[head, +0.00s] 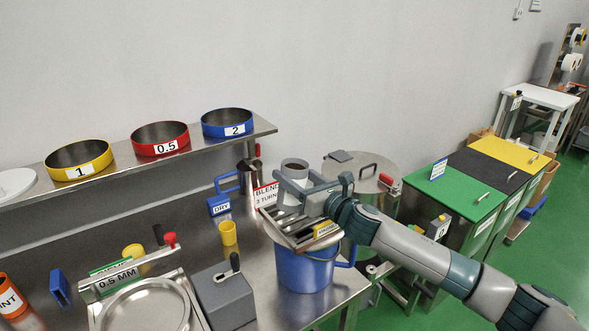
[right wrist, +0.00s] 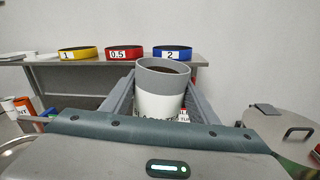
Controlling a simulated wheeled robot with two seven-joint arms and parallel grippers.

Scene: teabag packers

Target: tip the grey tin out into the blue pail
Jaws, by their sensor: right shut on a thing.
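The grey tin (head: 294,167) is upright between the fingers of my right gripper (head: 292,190), which is shut on it. In the right wrist view the tin (right wrist: 162,98) has a grey upper band, a white lower part with a printed label, and dark contents inside its open top. My left gripper is not in view.
A "BLEND" sign (head: 266,196) stands close left of the gripper. A lidded steel drum (head: 362,172) is to the right. Yellow, red and blue sieve rings (head: 227,123) sit on the wall shelf. A yellow cup (head: 228,234) and a grey box (head: 222,297) stand left of the pail.

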